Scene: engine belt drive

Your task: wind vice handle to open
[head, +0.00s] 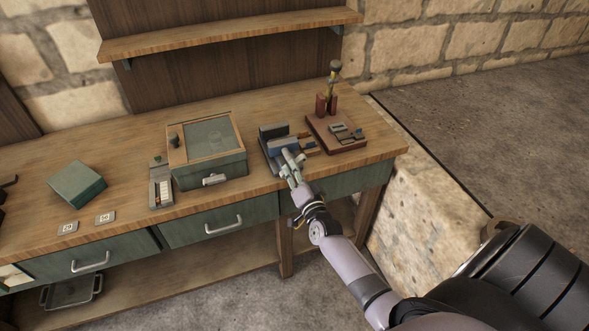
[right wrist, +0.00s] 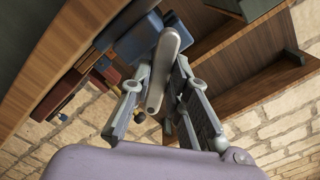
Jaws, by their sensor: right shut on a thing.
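The vice (head: 272,131) is a blue-grey block with jaws near the front edge of the wooden bench. It also shows in the right wrist view (right wrist: 138,42) as a blue body behind the handle. The vice handle (right wrist: 166,62) is a smooth light-grey bar with rounded ends, lying between my fingers and slanting in that picture. My right gripper (head: 290,160) reaches the vice from the front and is shut on the handle; it also shows in the right wrist view (right wrist: 160,75). My arm hides part of the vice's front. My left gripper is out of view.
A brown board (head: 345,146) with small metal parts and red blocks stands right of the vice. Left of it is a green box with a glass lid (head: 210,135), then a narrow box (head: 161,186) and a green block (head: 77,184). Drawers (head: 220,222) sit under the bench top.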

